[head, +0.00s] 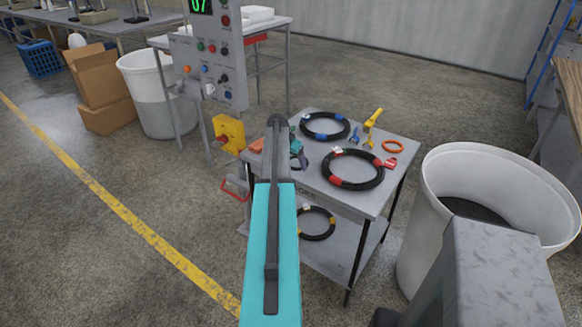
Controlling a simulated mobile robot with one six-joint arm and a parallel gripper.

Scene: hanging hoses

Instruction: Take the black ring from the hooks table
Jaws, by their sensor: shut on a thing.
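The small grey table (340,200) stands ahead of me, with hose coils and small parts on its top. My teal and dark arm reaches up to its left part and hides some of it. My gripper (296,145) shows only partly beside the arm's end, over the table's left side. It is shut on a small dark ring, which seems to be the black ring (303,163); the contact itself is mostly hidden. I cannot tell whether the ring still touches the tabletop. An orange ring (393,146) lies at the table's right side.
A blue-banded hose coil (325,126) and a red-banded one (352,170) lie on the tabletop; a yellow-banded coil (317,224) is on the lower shelf. A control panel (208,65) stands left, a white bin (450,170) right.

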